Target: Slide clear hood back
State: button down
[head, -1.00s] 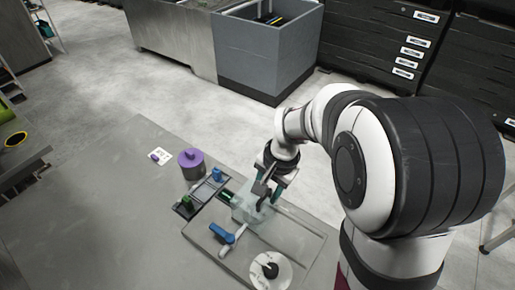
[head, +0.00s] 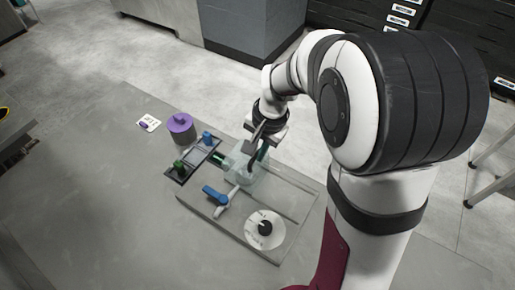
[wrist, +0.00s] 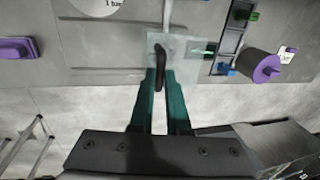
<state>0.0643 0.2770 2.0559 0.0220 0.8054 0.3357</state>
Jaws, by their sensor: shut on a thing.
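The clear hood (head: 240,172) is a see-through box on the grey plate of the washer, beside a dark green cylinder (head: 217,160). My gripper (head: 254,160) comes down on it from above and partly hides it. In the wrist view the hood (wrist: 184,42) lies at the top middle, with a black handle (wrist: 160,55) on it. The teal fingers of my gripper (wrist: 160,76) are close together and shut on this handle. The exact contact at the fingertips is hard to see.
A blue lever (head: 214,196) and a round white dial with a black knob (head: 264,228) stand on the plate nearby. A small rack (head: 196,158) with green and blue pieces and a purple cylinder (head: 181,127) lie to the left.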

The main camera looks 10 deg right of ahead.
dwell(0.9)
jog(key=s+d, duration=0.9)
jog(key=d, duration=0.1)
jog(key=shift+s, duration=0.4)
jog(key=c, duration=0.9)
grip_release()
notch_tip(320, 180, up, 16)
jog(key=s+d+f, duration=0.1)
jog(key=s+d, duration=0.1)
jog(key=s+a+f+n, duration=0.1)
jog(key=s+a+f, duration=0.1)
jog(key=s+a, duration=0.2)
jog(key=s+a+f+n+g, duration=0.1)
jog(key=s+a+f, duration=0.2)
jog(key=s+a, duration=0.1)
jog(key=s+a+f+n, duration=0.1)
jog(key=s+a+f, duration=0.2)
jog(key=a, duration=0.3)
jog(key=shift+s+a+g, duration=0.25)
jog(key=shift+s+g, duration=0.15)
